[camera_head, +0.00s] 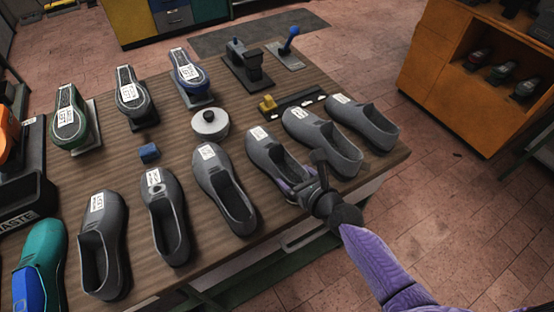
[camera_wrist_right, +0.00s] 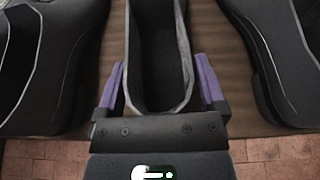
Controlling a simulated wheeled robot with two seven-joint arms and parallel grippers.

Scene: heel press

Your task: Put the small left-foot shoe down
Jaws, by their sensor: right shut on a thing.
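My right gripper (camera_head: 298,190) comes in from the lower right, with its purple fingers on the two sides of the heel of a grey shoe (camera_head: 262,146). In the right wrist view the fingers flank the open heel of this shoe (camera_wrist_right: 158,100). The shoe points away from me, with a white label on its toe too small to read. It is at the table's front edge, in a row of grey shoes; I cannot tell whether its sole touches the wood. My left gripper is not in view.
A grey shoe (camera_head: 226,190) stands left of the held one and another (camera_head: 322,142) right of it, both close. The wooden table (camera_head: 290,232) also holds a round white-and-black piece (camera_head: 210,122), a blue block (camera_head: 149,153) and lasts behind. An orange cabinet (camera_head: 440,70) stands at right.

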